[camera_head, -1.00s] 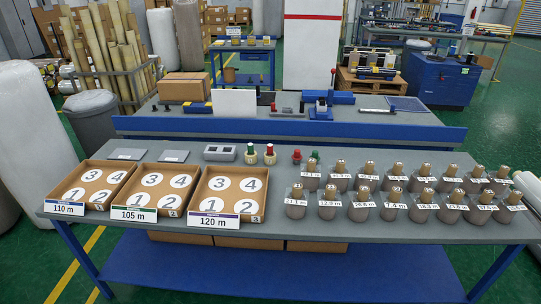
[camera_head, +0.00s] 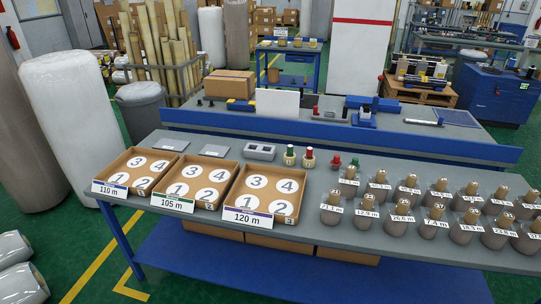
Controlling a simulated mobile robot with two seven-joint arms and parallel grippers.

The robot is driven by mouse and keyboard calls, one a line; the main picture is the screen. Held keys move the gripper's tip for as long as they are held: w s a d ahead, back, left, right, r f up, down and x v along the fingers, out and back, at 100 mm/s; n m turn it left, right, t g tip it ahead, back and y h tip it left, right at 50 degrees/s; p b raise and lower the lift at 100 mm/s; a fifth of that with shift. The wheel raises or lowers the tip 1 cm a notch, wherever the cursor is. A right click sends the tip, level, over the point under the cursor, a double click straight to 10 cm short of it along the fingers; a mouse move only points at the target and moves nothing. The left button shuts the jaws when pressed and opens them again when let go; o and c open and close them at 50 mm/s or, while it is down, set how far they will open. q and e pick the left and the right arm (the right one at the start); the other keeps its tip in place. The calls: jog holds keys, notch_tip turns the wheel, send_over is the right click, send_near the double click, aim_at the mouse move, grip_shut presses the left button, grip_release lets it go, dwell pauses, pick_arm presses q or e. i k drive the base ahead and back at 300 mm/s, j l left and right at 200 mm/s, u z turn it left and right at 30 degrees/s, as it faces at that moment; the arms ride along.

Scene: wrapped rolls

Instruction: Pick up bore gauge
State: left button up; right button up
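I cannot tell for certain which thing is the bore gauge. Candidates on the grey table (camera_head: 300,195) are two small upright pieces behind the trays, one with a green top (camera_head: 289,155) and one with a red top (camera_head: 309,157). A small red piece (camera_head: 335,162) and a small green piece (camera_head: 353,165) stand to their right. A grey block with two dark openings (camera_head: 260,151) lies to their left. Neither of my grippers is in view.
Three cardboard trays with numbered circles, labelled 110 m (camera_head: 122,188), 105 m (camera_head: 172,202) and 120 m (camera_head: 246,217), line the table's left front. Several labelled grey pots with tan tops (camera_head: 365,218) fill the right. A blue-edged bench (camera_head: 340,138) stands behind.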

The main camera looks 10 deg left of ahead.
aim_at(290, 152)
jog(key=i+j+z, duration=0.95)
jog(key=i+j, duration=0.1)
jog(key=i, duration=0.1)
